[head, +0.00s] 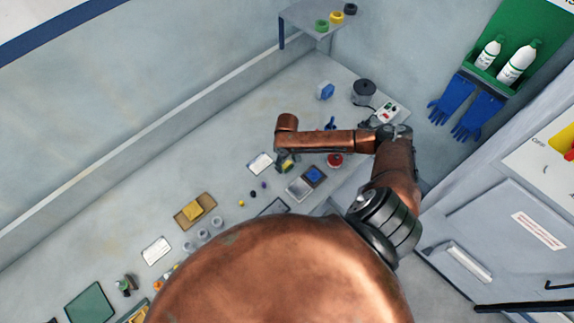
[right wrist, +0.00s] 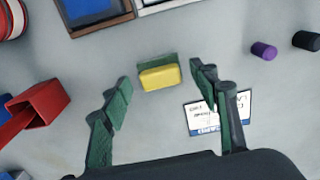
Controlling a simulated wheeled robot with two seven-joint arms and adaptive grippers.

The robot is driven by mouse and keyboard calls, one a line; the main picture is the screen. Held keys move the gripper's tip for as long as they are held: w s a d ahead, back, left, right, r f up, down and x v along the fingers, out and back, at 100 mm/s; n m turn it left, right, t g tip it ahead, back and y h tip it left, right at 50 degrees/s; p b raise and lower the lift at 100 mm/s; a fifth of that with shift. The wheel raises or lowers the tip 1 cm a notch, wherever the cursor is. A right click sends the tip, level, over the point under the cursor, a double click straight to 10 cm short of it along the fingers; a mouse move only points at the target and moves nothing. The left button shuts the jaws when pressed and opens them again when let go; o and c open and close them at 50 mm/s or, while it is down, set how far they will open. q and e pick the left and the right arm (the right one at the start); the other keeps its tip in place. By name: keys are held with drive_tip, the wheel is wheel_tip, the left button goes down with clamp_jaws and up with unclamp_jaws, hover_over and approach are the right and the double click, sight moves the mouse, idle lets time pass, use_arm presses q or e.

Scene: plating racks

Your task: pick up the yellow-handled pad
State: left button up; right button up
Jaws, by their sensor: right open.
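The yellow-handled pad (right wrist: 160,78) lies on the grey bench, a yellow block handle on a green base. In the head view the pad (head: 287,164) shows small below the end of my right arm. My right gripper (right wrist: 160,76) is open and empty, its green-lined fingers spread to either side of the pad in the right wrist view. The pad appears just beyond or between the fingertips; I cannot tell the height gap. In the head view my right gripper (head: 282,155) is mostly hidden by my arm. My left gripper is not in view.
A white label card (right wrist: 217,112) lies beside the right finger. A red open-ended object (right wrist: 38,106) stands at left. A wood-rimmed tray (right wrist: 100,22) lies beyond the pad. A purple cylinder (right wrist: 263,50) and a dark cylinder (right wrist: 306,40) are at right. Bare bench surrounds the pad.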

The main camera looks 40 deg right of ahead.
drive_tip(key=shift+f, duration=0.25)
drive_tip(key=shift+c, duration=0.6)
drive_tip(key=c, duration=1)
drive_tip(key=shift+r, duration=0.1)
drive_tip(key=shift+r, duration=0.6)
drive_tip(key=s+d+r, duration=0.1)
drive_tip(key=s+r, duration=0.3)
drive_tip(key=s+d+r+b, duration=0.1)
drive_tip(key=s+d+r, duration=0.1)
drive_tip(key=s, duration=0.3)
drive_tip(key=s+d+r+b, duration=0.1)
drive_tip(key=s+r, duration=0.3)
drive_tip(key=r, duration=0.1)
drive_tip(key=shift+s+d+r, duration=0.15)
drive_tip(key=shift+d+r, duration=0.05)
drive_tip(key=shift+r, duration=0.15)
